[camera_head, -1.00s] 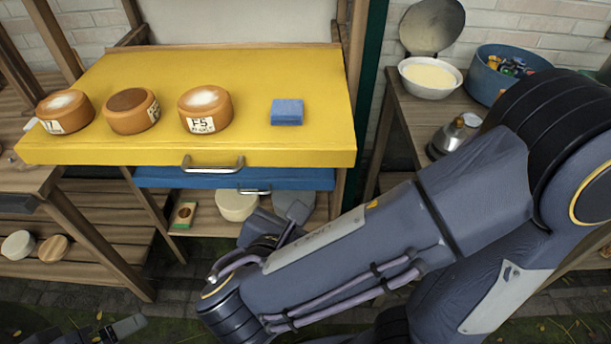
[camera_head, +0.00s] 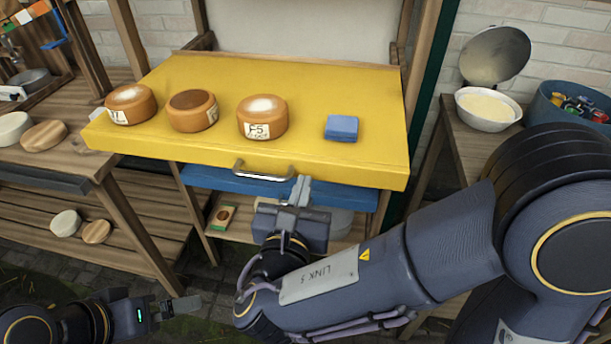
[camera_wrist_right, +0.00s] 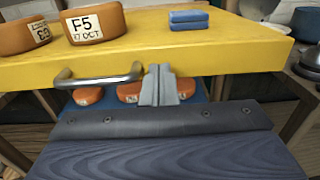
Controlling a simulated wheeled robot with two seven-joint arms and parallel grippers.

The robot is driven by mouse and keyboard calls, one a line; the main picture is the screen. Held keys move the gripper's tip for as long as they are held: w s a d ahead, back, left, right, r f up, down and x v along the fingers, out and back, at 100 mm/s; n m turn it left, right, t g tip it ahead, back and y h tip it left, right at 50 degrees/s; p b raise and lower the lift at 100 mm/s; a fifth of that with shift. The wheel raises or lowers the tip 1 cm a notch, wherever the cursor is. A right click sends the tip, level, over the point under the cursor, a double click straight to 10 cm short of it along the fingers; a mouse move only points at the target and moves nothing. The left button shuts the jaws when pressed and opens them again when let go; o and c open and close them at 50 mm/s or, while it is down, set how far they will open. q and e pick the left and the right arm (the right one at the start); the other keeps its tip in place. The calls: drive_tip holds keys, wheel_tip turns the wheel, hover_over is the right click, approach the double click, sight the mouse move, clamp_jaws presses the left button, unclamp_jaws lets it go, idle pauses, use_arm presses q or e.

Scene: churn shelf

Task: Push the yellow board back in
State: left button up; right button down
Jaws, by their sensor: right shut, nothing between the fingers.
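The yellow board (camera_head: 215,75) sticks out from the shelf with its metal handle (camera_head: 263,172) on the front edge. Three orange cheese wheels and a blue block (camera_head: 341,128) rest on it. My right gripper (camera_head: 300,188) is shut and empty, its tips at the front edge just right of the handle. In the right wrist view the closed fingers (camera_wrist_right: 158,85) show beside the handle's right end (camera_wrist_right: 98,78); whether they touch the board I cannot tell. My left gripper (camera_head: 178,306) is low at the left, away from the board; its jaw state is unclear.
A blue board (camera_head: 225,180) lies directly below the yellow one, with orange cheeses on it in the wrist view. A white bowl (camera_head: 487,108) and a blue tub (camera_head: 570,105) stand on the right side table. A wooden table stands at the left.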

sight(326, 104)
use_arm(q)
drive_tip(key=shift+r, duration=0.1)
use_arm(e)
drive_tip(key=shift+x, duration=1.25)
drive_tip(key=shift+w+d, duration=0.1)
drive_tip(key=shift+w, duration=0.35)
drive_tip(key=b+x, duration=0.1)
drive_tip(key=x, duration=2.2)
drive_tip(key=shift+w+d+f+b, duration=0.15)
drive_tip(key=shift+b, duration=0.15)
use_arm(q)
drive_tip(key=shift+s+d+f, duration=0.3)
drive_tip(key=shift+d+f, duration=0.4)
drive_tip(key=shift+f, duration=0.15)
use_arm(e)
drive_tip(key=shift+w, duration=0.1)
drive_tip(key=shift+d+r, duration=0.15)
drive_tip(key=shift+r, duration=0.15)
